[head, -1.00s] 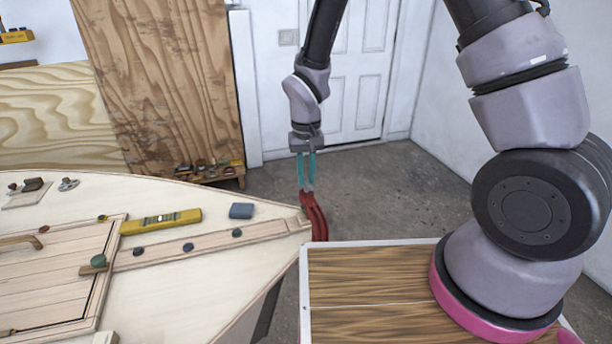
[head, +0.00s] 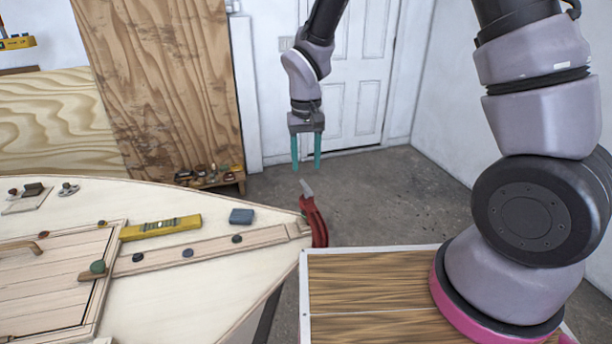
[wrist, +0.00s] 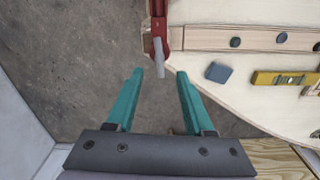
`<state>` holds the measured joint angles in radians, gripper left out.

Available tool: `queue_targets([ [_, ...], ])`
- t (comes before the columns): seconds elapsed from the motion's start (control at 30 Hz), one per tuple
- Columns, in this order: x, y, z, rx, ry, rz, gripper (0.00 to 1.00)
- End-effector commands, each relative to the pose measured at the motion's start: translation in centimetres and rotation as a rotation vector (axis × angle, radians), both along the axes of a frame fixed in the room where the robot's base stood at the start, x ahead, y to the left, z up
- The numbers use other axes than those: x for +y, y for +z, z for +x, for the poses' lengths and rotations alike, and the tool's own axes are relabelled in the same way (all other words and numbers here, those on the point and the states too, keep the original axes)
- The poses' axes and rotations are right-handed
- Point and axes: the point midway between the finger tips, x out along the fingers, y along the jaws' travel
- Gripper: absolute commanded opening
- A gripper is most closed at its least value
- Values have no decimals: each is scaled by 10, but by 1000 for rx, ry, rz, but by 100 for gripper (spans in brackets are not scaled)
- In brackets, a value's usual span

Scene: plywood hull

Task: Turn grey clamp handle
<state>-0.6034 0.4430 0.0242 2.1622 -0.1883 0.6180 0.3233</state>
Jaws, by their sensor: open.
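A red clamp (head: 314,221) grips the pointed tip of the plywood hull (head: 200,276). Its grey handle (head: 306,188) sticks up from its top, tilted a little to the left. In the wrist view the grey handle (wrist: 159,57) points down from the red clamp (wrist: 158,28) towards the space between my fingers. My gripper (head: 306,168) is open and empty, with its teal fingers pointing down just above the handle. The fingertips (wrist: 160,73) are apart and nothing is between them. In the head view a gap shows between fingertips and handle.
A blue block (head: 241,216) and a yellow spirit level (head: 160,227) lie on the hull near the tip. Several dark knobs line a wooden strip (head: 211,245). A wood-topped surface with a white edge (head: 370,262) is at front right. Open floor lies behind the tip.

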Motion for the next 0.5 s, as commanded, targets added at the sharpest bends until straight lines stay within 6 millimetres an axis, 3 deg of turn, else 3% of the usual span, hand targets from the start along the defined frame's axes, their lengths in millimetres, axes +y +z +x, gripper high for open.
queue_targets([
  [0.2, 0, 35, 1, -2, -1, 2, 53],
  [0.5, 0, 44, 0, 0, 0, 0, 53],
])
